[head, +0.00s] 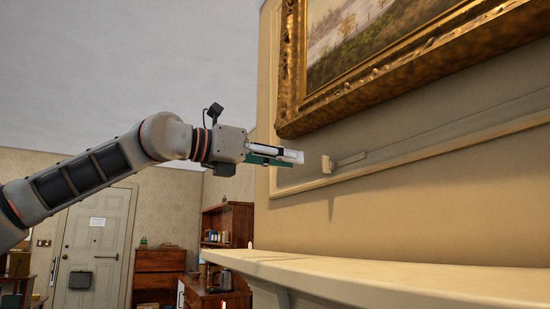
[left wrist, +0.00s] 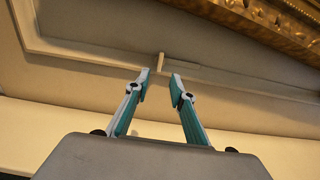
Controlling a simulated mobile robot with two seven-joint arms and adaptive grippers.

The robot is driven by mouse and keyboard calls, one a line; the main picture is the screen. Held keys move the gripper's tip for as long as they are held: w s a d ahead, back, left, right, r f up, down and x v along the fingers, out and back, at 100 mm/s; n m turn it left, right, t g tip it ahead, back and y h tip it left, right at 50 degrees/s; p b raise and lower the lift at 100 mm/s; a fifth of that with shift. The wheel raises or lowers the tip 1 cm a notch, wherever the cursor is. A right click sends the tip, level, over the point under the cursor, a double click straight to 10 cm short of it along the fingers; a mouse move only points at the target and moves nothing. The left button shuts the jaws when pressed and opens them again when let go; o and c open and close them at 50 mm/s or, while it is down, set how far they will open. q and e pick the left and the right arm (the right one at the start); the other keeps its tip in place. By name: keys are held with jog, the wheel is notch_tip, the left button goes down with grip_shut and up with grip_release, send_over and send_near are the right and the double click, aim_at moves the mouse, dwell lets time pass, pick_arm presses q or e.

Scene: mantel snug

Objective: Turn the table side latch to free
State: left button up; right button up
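A small cream tab (head: 327,164) with a short pale bar (head: 352,158) running right from it sits on the wall panel below the gilt picture frame. It looks like a latch. In the left wrist view the tab (left wrist: 161,62) stands upright, just beyond and between the fingertips, with the bar (left wrist: 185,66) to its right. My left gripper (head: 290,156) reaches in from the left, its fingertips close to the tab but apart from it in the picture. In the left wrist view my left gripper (left wrist: 160,80) is open, with nothing between its fingers. My right gripper is not in view.
A painting in a heavy gilt frame (head: 292,75) hangs just above the tab. A cream mantel shelf (head: 400,275) juts out below, its top bare where seen. A door (head: 95,240) and wooden cabinets (head: 158,270) stand far back.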

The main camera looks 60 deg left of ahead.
pick_arm(q)
jog(key=shift+s+a, duration=0.1)
jog(key=shift+s, duration=1.25)
